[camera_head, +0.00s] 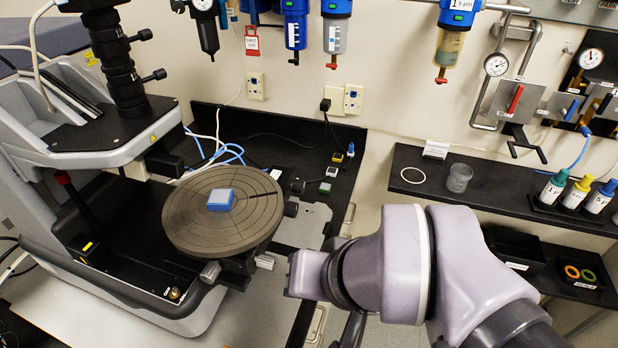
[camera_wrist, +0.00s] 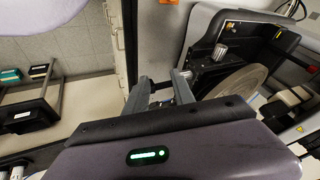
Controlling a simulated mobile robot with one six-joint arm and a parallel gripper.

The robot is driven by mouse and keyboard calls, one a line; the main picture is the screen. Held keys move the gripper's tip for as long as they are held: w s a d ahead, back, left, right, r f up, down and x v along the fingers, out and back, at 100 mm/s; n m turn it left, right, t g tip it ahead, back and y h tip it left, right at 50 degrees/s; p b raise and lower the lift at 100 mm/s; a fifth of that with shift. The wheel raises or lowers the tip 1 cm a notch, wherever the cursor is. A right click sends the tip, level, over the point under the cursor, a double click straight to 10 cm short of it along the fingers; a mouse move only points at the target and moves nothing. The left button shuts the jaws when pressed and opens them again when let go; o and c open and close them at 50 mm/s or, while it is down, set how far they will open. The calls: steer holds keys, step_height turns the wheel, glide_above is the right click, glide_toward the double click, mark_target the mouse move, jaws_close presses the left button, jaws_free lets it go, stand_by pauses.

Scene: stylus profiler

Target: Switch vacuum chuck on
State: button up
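The round grey chuck (camera_head: 185,222) sits on the profiler stage with a blue square sample (camera_head: 221,200) on it. The disc also shows at the right in the wrist view (camera_wrist: 238,82). Small switch-like boxes stand on the black bench right of the disc: one with a yellow top (camera_head: 338,158), a grey one (camera_head: 332,172) and one with a green top (camera_head: 325,187). I cannot tell which works the chuck's vacuum, nor its state. My gripper (camera_wrist: 160,80) is open and empty, with its fingers apart beside the stage. In the head view it is mostly hidden by my wrist.
The profiler's optics column (camera_head: 118,70) rises over the left of the stage. A black wall shelf (camera_head: 480,191) at right holds a beaker (camera_head: 458,178) and colour-capped bottles (camera_head: 575,193). Filters (camera_head: 295,28) and gauges (camera_head: 496,65) hang on the wall. Blue tubes (camera_head: 225,150) lie behind the disc.

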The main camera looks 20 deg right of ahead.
step_height(320, 180, up, 12)
steer(key=p, duration=0.9)
steer(key=shift+f+p, duration=0.15)
steer(key=shift+p, duration=0.25)
step_height(320, 180, down, 23)
steer(key=b, duration=2.3)
steer(key=shift+f, duration=0.15)
